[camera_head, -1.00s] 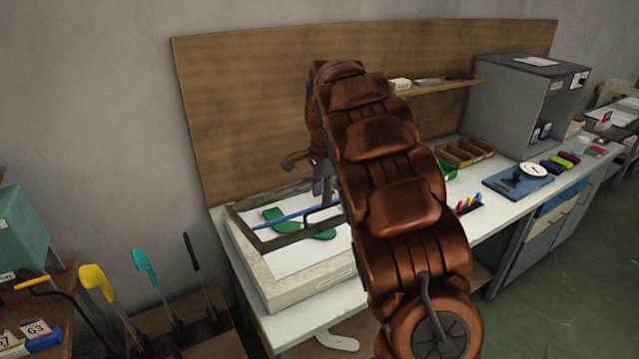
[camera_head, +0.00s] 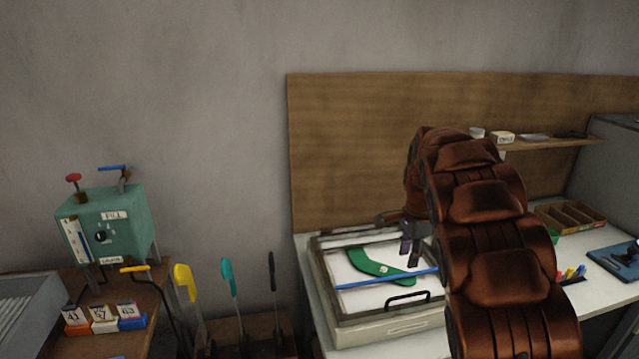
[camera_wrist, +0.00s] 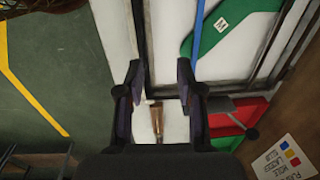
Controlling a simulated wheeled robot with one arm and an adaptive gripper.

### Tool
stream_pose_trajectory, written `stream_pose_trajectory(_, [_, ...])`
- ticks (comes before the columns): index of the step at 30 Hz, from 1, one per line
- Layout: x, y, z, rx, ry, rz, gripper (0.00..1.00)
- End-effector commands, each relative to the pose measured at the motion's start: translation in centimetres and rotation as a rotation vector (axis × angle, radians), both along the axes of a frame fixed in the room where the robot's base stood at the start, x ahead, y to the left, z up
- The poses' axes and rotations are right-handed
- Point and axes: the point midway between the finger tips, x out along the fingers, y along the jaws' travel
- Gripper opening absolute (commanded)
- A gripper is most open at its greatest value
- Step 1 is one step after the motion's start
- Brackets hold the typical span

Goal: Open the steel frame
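The steel frame (camera_head: 325,285) lies roughly flat over a pale base (camera_head: 390,334) on the bench. Its black handle (camera_head: 408,298) is on the front side. Inside the frame are a green sock-shaped piece (camera_head: 372,263) and a blue bar (camera_head: 375,281) across it. My gripper (camera_head: 408,248) hangs above the far right part of the frame. In the wrist view my gripper (camera_wrist: 161,75) has its fingers apart with nothing held between them. The frame's bars (camera_wrist: 151,45) show beyond the fingers, with part of the green piece marked M (camera_wrist: 221,22). My arm hides the frame's right end.
A teal box with levers (camera_head: 110,235) stands at left. Yellow, teal and black upright tools (camera_head: 228,278) stand between it and the bench. A brown divided tray (camera_head: 570,217) and a blue mat (camera_head: 612,262) lie to the right. A wooden board (camera_head: 360,130) backs the bench.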

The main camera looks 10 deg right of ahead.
Motion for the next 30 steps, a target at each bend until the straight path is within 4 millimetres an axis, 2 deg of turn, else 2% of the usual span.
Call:
stream_pose_trajectory(4, [-1.4, 0.7, 0.9, -0.008, 0.006, 0.047, 0.36])
stream_pose_trajectory(8, [-4.1, 2.2, 2.0, -0.019, 0.024, 0.138, 0.36])
stream_pose_trajectory(21, [-15.6, 7.8, 4.5, -0.024, 0.085, 0.537, 0.36])
stream_pose_trajectory(30, [-24.1, 11.5, 4.4, -0.001, 0.12, 0.843, 0.36])
